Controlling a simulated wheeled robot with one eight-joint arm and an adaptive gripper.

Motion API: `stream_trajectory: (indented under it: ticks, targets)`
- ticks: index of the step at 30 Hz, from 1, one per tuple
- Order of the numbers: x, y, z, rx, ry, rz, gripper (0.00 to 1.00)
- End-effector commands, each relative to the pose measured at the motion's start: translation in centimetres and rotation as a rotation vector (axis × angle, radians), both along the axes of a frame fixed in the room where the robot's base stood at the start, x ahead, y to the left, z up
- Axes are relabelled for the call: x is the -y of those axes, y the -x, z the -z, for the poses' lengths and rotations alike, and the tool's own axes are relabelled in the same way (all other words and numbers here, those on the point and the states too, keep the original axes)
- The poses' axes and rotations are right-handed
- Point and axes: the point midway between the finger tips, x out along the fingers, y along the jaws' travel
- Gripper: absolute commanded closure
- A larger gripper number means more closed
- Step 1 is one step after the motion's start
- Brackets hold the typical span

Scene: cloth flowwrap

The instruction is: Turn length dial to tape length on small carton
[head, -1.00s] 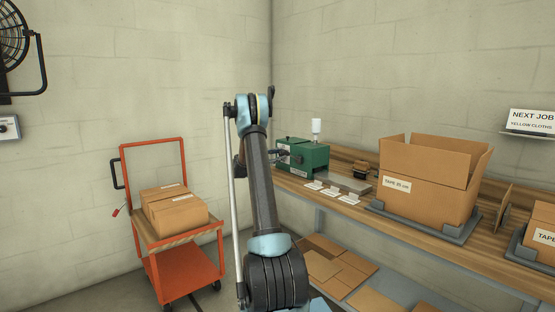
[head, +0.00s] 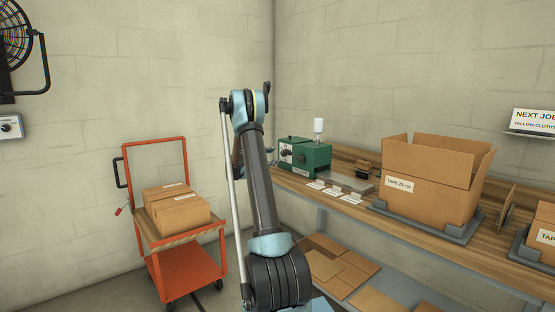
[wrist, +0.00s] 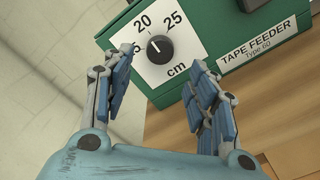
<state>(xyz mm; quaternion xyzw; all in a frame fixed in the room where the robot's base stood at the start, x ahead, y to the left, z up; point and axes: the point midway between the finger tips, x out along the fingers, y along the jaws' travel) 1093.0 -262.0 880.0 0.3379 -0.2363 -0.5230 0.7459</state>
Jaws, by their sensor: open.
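The green tape feeder (head: 312,158) stands at the left end of the bench. Its length dial, a black knob (wrist: 160,48) on a white plate (wrist: 178,66), shows in the wrist view with 20, 25 and "cm". A further number at left is partly hidden by a finger. The knob's pale mark appears to point up-left, towards 20. My gripper (wrist: 160,92) is open and empty, its fingers below and either side of the dial, apart from the knob. An open carton (head: 425,207) bears a label that seems to read "TAPE 25 cm". Another carton (head: 546,222) is cut off at right, its label length out of view.
White cards (head: 330,191) lie before the feeder on the wooden bench (head: 345,211). An orange cart (head: 187,262) with boxes stands left of my arm. Flat cardboard (head: 335,268) lies beneath the bench.

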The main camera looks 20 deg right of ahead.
Motion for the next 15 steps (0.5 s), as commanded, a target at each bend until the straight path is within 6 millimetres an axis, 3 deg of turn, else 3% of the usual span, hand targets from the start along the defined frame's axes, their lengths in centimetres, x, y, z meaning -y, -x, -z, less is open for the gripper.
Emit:
stream_trajectory:
  ticks: [7, 15]
  targets:
    - [-4.1, 1.4, 0.0, 0.000, -0.001, -0.002, 0.47]
    - [-5.8, 2.1, 0.1, 0.000, -0.001, -0.001, 0.47]
